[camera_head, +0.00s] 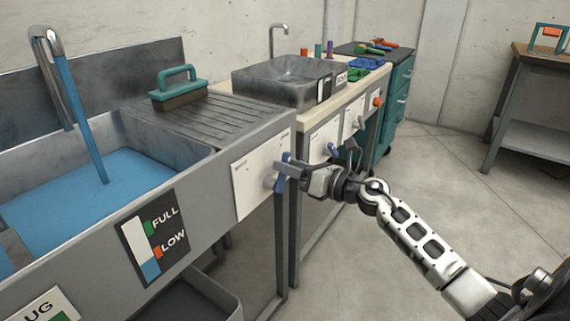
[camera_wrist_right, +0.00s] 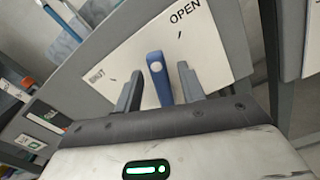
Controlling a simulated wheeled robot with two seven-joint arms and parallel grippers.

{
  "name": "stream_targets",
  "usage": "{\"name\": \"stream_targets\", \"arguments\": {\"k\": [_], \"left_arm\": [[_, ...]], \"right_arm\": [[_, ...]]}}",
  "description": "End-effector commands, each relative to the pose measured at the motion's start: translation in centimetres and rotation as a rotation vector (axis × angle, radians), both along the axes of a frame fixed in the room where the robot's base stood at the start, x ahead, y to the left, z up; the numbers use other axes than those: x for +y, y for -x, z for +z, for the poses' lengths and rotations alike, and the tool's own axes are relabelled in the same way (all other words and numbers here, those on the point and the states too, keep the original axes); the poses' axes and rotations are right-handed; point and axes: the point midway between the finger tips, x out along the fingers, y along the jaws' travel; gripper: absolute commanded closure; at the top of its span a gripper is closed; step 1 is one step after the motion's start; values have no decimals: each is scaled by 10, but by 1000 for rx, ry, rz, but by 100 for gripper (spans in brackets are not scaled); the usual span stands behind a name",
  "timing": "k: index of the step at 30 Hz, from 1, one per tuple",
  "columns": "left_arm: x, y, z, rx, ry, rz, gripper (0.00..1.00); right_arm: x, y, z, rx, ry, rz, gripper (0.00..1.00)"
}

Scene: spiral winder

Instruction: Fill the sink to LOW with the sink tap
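The large grey sink (camera_head: 200,160) on the left holds blue water (camera_head: 110,185). A blue stream runs into it from the curved metal tap spout (camera_head: 50,60). The level gauge (camera_head: 152,237) on its front is marked FULL in green and LOW in red, with a blue column at the bottom. The tap's white plate (camera_head: 262,175) reads SHUT and OPEN in the right wrist view (camera_wrist_right: 205,50). Its blue lever (camera_wrist_right: 157,78) stands between those words. My right gripper (camera_wrist_right: 160,90) is open around the lever, a finger on each side with narrow gaps. My left gripper is out of view.
A green-handled brush (camera_head: 175,88) lies on the drainboard (camera_head: 215,115). A smaller sink (camera_head: 285,80) with its own tap stands behind, beside a teal cabinet (camera_head: 398,85). A PLUG label (camera_head: 45,306) is at lower left. The floor on the right is clear up to a table (camera_head: 530,60).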

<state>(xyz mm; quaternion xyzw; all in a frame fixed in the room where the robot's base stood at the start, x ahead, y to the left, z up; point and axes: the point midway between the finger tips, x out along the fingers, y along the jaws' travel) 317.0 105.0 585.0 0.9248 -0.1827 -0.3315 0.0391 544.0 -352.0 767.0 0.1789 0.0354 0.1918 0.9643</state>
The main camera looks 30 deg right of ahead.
Motion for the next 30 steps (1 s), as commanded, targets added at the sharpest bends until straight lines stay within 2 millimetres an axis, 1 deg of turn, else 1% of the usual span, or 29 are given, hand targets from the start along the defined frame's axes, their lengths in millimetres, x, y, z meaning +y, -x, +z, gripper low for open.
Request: {"name": "stream_targets", "arguments": {"k": [1, 3, 6, 14, 15, 17, 18, 19, 30], "left_arm": [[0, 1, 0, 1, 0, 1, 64], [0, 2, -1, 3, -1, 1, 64], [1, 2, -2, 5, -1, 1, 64], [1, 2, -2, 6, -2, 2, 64], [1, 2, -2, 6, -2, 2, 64], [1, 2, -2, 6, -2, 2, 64], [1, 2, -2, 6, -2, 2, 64], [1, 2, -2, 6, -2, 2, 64], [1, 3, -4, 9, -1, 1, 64]], "right_arm": [[2, -6, 1, -1, -2, -1, 60], [4, -11, 0, 0, -1, 0, 60], [6, -16, 0, 0, 0, 0, 60], [7, -17, 0, 1, 0, 0, 60], [7, -17, 0, 1, 0, 0, 63], [7, -17, 0, 1, 0, 0, 79], [7, -16, 0, 0, 0, 0, 91], [7, -16, 0, 0, 0, 0, 99], [9, -16, -1, -11, 30, 0, 100]]}}
